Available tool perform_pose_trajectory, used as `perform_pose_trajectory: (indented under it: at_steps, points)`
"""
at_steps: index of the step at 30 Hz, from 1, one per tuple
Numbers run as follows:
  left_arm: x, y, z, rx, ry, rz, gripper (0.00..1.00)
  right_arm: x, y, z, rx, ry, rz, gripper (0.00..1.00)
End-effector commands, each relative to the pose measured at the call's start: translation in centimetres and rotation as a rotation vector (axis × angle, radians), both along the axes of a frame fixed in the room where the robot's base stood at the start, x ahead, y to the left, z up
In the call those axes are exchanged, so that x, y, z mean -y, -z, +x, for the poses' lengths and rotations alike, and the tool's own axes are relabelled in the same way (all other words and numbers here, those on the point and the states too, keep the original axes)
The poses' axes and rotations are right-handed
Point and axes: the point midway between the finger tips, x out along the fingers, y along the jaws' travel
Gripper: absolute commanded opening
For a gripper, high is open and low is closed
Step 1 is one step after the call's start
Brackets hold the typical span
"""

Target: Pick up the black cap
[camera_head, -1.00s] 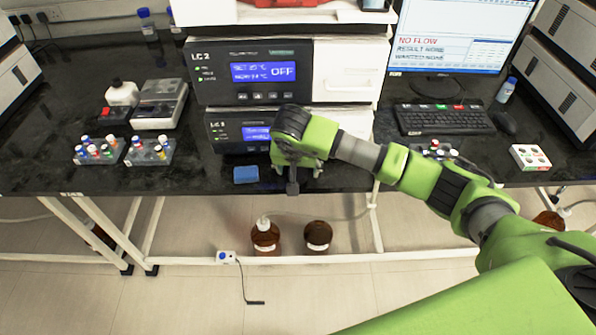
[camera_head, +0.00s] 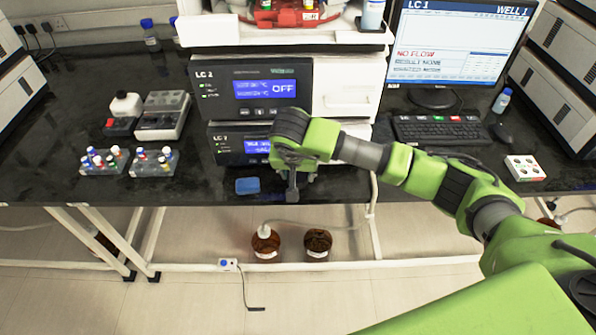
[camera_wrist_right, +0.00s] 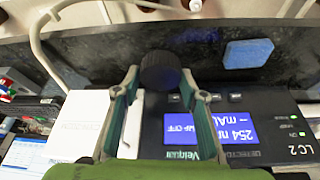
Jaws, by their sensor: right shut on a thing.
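The black cap (camera_wrist_right: 161,68) is round and dark with a ridged edge. In the right wrist view it sits between the two fingertips of my right gripper (camera_wrist_right: 160,84), which is shut on it. In the head view my right gripper (camera_head: 294,178) is at the bench's front edge, in front of the lower LC instrument (camera_head: 228,146). The cap cannot be made out there. My left gripper is not in view.
A blue block (camera_head: 247,186) lies left of my right gripper on the black bench (camera_head: 120,75). Vial racks (camera_head: 153,163) stand further left. A keyboard (camera_head: 440,130) and a small white box (camera_head: 525,168) are at right. Brown bottles (camera_head: 317,245) stand below the bench.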

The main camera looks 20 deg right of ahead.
Motion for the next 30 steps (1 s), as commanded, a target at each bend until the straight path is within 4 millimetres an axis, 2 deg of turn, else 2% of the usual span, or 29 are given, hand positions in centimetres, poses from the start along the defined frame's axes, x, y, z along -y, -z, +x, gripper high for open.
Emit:
perform_pose_trajectory:
  at_steps: [1, 6, 12, 18, 23, 30]
  points:
    - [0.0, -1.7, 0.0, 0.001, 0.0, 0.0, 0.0, -0.2, -1.9, -0.7, 0.001, -0.003, -0.001, 0.29]
    - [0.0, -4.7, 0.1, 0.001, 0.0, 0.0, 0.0, -1.3, -5.7, -3.6, 0.002, -0.004, -0.001, 0.29]
    - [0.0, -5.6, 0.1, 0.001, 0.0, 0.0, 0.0, -3.1, -7.1, -8.2, 0.0, -0.004, 0.001, 0.29]
    - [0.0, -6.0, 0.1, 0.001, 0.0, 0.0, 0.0, -4.1, -8.1, -10.9, 0.0, -0.001, 0.0, 0.29]
    - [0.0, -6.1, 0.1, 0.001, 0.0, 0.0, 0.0, -4.4, -8.4, -11.8, 0.0, 0.001, 0.0, 0.29]
    - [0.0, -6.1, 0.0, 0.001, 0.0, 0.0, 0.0, -4.4, -8.4, -11.9, 0.0, 0.002, 0.0, 0.29]
